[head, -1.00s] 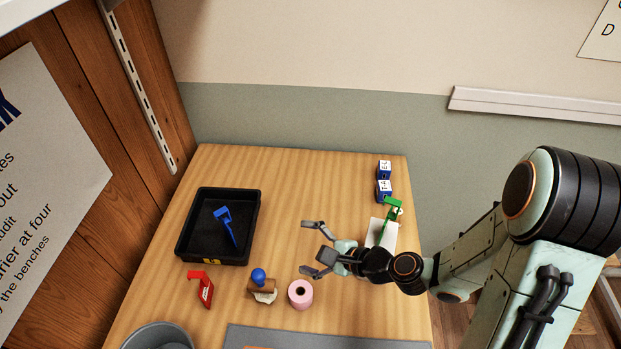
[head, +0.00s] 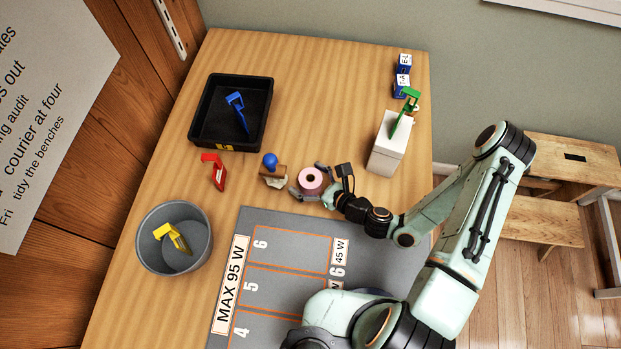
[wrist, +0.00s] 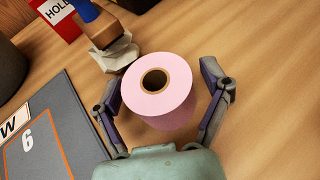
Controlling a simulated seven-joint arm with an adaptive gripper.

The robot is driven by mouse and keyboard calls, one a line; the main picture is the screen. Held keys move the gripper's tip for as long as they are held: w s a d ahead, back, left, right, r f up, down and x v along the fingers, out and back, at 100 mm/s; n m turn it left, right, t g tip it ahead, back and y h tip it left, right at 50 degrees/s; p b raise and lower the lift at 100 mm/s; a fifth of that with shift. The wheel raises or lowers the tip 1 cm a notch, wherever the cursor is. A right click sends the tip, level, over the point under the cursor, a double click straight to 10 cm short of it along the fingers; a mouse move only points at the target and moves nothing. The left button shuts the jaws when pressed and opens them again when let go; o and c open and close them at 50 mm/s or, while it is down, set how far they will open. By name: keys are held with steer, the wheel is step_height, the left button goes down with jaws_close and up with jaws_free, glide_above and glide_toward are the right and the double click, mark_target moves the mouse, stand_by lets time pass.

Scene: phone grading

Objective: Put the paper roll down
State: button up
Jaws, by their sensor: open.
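A pink paper roll (head: 311,180) stands upright on the wooden table, its brown core facing up. My gripper (head: 308,179) is around it at table height, with one finger on each side. In the wrist view the paper roll (wrist: 158,90) sits between the open fingers of my gripper (wrist: 165,95). A gap shows between the roll and the right finger; the left finger is close to the roll, and I cannot tell whether it touches.
A blue-knobbed brown stamp (head: 272,172) on whitish material stands just left of the roll. A red holder (head: 215,171), a black tray (head: 196,137) and a grey bucket (head: 141,238) are further left. A white box (head: 386,155) stands right. A grey numbered mat (head: 290,222) lies in front.

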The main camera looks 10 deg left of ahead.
steer(key=shift+w+a+f, duration=0.2)
steer(key=shift+w+a, duration=0.05)
steer(key=shift+a, duration=0.15)
steer(key=c, duration=1.2)
steer(key=shift+r, duration=0.15)
